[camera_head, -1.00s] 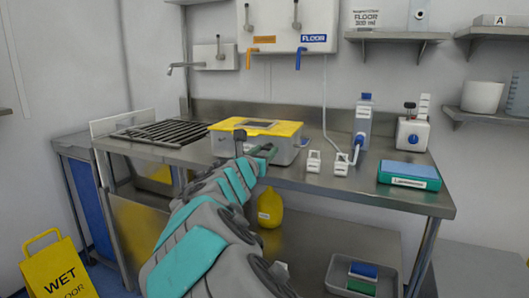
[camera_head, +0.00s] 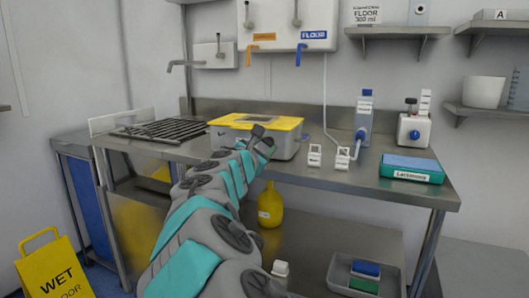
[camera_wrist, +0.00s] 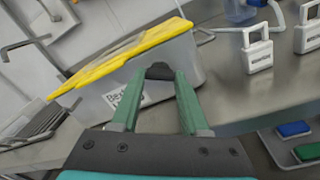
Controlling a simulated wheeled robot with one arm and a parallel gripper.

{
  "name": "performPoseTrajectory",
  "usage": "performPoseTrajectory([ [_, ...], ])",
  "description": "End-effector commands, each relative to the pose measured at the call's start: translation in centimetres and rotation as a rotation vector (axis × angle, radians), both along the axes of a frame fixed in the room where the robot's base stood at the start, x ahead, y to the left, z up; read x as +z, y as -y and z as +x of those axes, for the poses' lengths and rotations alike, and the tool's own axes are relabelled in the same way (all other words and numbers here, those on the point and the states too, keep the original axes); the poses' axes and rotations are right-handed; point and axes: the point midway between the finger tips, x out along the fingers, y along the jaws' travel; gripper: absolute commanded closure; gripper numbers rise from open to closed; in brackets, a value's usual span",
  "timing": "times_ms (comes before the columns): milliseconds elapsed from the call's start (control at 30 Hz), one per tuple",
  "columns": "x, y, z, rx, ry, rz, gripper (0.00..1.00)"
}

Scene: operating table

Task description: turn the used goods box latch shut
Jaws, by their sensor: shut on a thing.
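The used goods box is a grey-white box (camera_head: 287,148) with a yellow lid (camera_head: 225,120), standing on the steel table. The lid lies down on the box. In the wrist view the box wall (camera_wrist: 185,58) and lid (camera_wrist: 105,65) show at a tilt, with a label partly hidden by a finger. A dark latch (camera_wrist: 160,71) is on the front of the box. My gripper (camera_wrist: 160,78) has its green fingers on either side of this latch and is shut on it. In the head view my arm hides the latch and most of my gripper (camera_head: 267,144).
Two small white padlock-shaped items (camera_head: 315,155), a blue-white bottle (camera_head: 364,120) and a teal-blue box (camera_head: 412,168) stand right of the box. A black rack (camera_head: 160,131) lies left. A yellow bottle (camera_head: 270,206) and a tray (camera_head: 350,281) are below.

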Motion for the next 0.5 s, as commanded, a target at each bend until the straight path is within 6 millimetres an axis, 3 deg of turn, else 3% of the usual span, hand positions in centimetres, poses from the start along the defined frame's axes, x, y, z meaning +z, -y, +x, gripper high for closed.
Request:
performPoseTrajectory([
  [500, -0.44, 0.07, 0.01, -0.001, 0.136, 0.474, 1.0],
])
